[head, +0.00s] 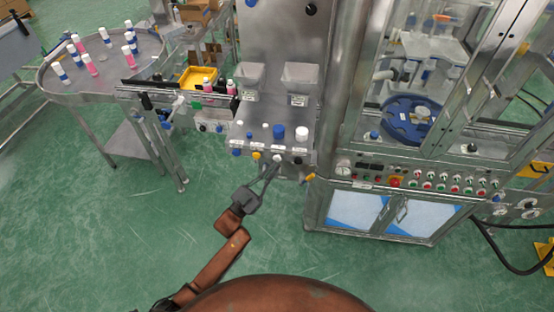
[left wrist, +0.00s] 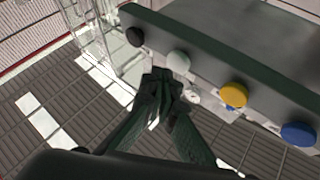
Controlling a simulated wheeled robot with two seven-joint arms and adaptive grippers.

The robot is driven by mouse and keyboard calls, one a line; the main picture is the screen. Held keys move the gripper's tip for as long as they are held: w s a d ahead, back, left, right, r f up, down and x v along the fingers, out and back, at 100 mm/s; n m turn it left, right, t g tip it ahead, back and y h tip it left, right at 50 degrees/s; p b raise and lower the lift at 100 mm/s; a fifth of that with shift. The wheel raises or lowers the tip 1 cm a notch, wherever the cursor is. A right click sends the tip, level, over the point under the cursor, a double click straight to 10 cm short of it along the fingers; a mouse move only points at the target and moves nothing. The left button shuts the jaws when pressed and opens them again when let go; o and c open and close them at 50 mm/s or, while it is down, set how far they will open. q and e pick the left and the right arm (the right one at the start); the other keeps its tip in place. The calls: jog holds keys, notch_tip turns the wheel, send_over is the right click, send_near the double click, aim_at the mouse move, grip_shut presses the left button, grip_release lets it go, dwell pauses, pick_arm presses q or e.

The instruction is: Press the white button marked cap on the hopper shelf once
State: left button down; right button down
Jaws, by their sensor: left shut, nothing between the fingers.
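The hopper shelf (head: 245,143) is a grey metal ledge with a row of coloured buttons along its front face. The white button (head: 277,158) sits between a yellow button (head: 256,156) and a black one; it also shows in the left wrist view (left wrist: 178,60). My left gripper (head: 275,164) is shut and empty, its fingertips right at the white button. In the left wrist view its fingertips (left wrist: 162,76) lie close beside the button's lower edge. I cannot tell whether they touch it. The button's marking is too small to read. My right gripper is not in view.
A blue button (head: 236,153) and a black button (head: 298,160) flank the row. Blue and white caps stand on the shelf under two grey hoppers. A glazed machine with a control panel (head: 420,183) stands to the right, a round table of bottles (head: 110,80) to the left.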

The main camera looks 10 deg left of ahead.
pick_arm(q)
jog(key=shift+w, duration=0.15)
dwell(0.3)
jog(key=shift+w, duration=0.3)
jog(key=shift+w+b, duration=0.55)
dwell(0.7)
jog(key=shift+s, duration=0.1)
jog(key=shift+s+p, duration=0.5)
jog(key=shift+s, duration=0.4)
jog(key=s+p, duration=0.2)
jog(key=s, duration=0.3)
dwell(0.3)
